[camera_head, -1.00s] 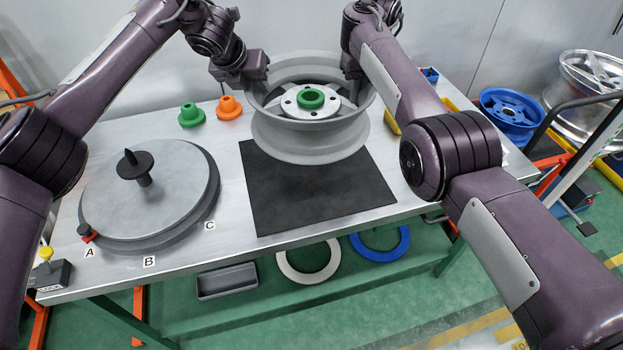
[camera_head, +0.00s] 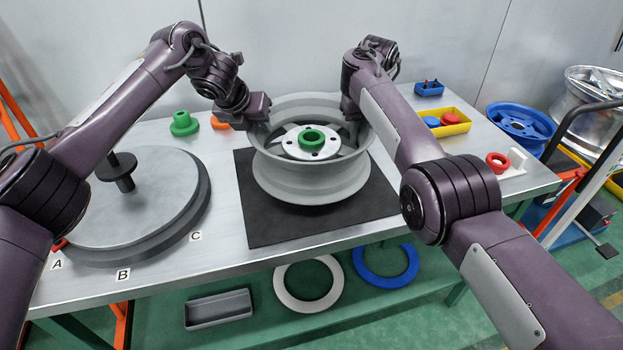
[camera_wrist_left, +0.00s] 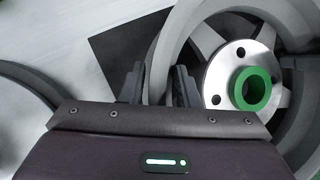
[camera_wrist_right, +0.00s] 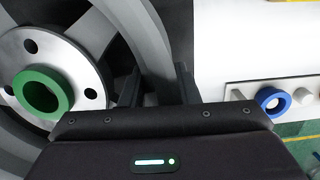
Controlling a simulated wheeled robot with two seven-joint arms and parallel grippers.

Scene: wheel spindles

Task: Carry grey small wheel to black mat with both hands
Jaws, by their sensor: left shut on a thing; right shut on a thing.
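In the left wrist view the rim runs between the fingers (camera_wrist_left: 158,84); in the right wrist view the rim is between the fingers (camera_wrist_right: 158,86) too. The mat's back part is hidden by the wheel.
A round grey plate (camera_head: 150,215) with a black spindle (camera_head: 120,175) stands left of the mat. The mat's front is clear.

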